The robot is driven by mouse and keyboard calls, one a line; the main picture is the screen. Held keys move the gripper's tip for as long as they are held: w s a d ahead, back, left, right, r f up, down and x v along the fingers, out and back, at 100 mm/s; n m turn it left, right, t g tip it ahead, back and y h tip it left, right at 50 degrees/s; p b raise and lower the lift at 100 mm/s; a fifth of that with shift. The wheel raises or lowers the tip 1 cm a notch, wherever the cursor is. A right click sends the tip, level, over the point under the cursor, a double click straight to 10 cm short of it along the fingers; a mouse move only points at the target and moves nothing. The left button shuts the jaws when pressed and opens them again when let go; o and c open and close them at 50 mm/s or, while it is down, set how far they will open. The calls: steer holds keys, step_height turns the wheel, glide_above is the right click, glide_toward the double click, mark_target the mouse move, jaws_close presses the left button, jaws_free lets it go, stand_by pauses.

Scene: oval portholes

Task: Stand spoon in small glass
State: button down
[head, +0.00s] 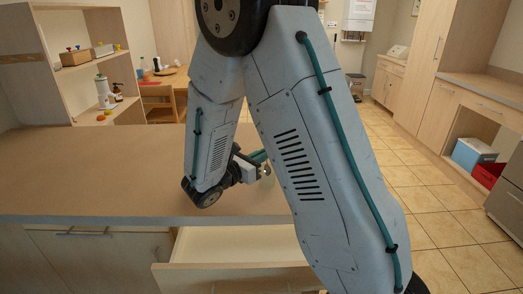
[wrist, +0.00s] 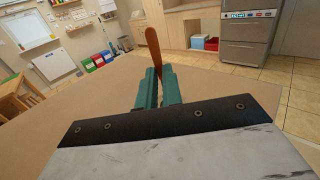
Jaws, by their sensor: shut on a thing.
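In the wrist view my gripper (wrist: 159,78) has its teal fingers shut on a brown wooden spoon (wrist: 153,45). The spoon's rounded end stands up above the fingertips, and its lower part is hidden between and behind them. In the head view my gripper (head: 262,158) is low over the counter, partly hidden by my own arm, and the spoon cannot be made out there. A faint, pale see-through shape (head: 268,180) shows just below the gripper and may be the small glass. My arm hides part of that spot, so I cannot tell whether spoon and glass touch.
The wooden counter (head: 90,170) is bare to the left of my arm. A drawer (head: 225,246) stands open below its front edge. Behind are a shelf unit (head: 88,60) with several items and a dining table (head: 170,80). Tiled floor (head: 405,165) lies open to the right.

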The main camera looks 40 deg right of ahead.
steer(key=shift+f, duration=0.3)
steer(key=c, duration=1.5)
jaws_free()
steer(key=a, duration=0.2)
steer(key=s+a, duration=0.1)
steer(key=a, duration=0.4)
steer(key=shift+s+a, duration=0.15)
steer(key=shift+a, duration=0.2)
